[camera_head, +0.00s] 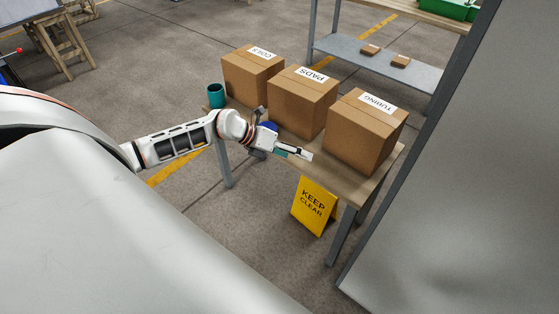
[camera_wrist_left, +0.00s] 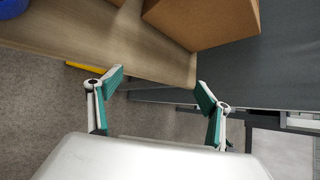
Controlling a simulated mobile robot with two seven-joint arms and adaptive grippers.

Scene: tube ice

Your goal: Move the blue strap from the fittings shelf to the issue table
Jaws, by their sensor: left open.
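A round blue thing (camera_head: 269,127) sits at the wooden table's near edge, partly hidden by my left gripper. Part of it also shows at the top left corner of the left wrist view (camera_wrist_left: 12,8). I cannot tell whether it is the blue strap. My left gripper (camera_head: 297,153) is at the near edge of the wooden table (camera_head: 338,182), in front of the boxes. In the left wrist view its teal-padded fingers (camera_wrist_left: 160,82) are spread apart with nothing between them. My right gripper is not in view.
Cartons labelled COILS (camera_head: 250,78), PADS (camera_head: 298,105) and TUBING (camera_head: 362,135) line the table, with a teal cup (camera_head: 216,96) at its left end. A yellow KEEP CLEAR sign (camera_head: 314,207) stands in front. Behind is a grey shelf (camera_head: 345,48) with small boxes. A grey panel (camera_head: 465,200) rises at right.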

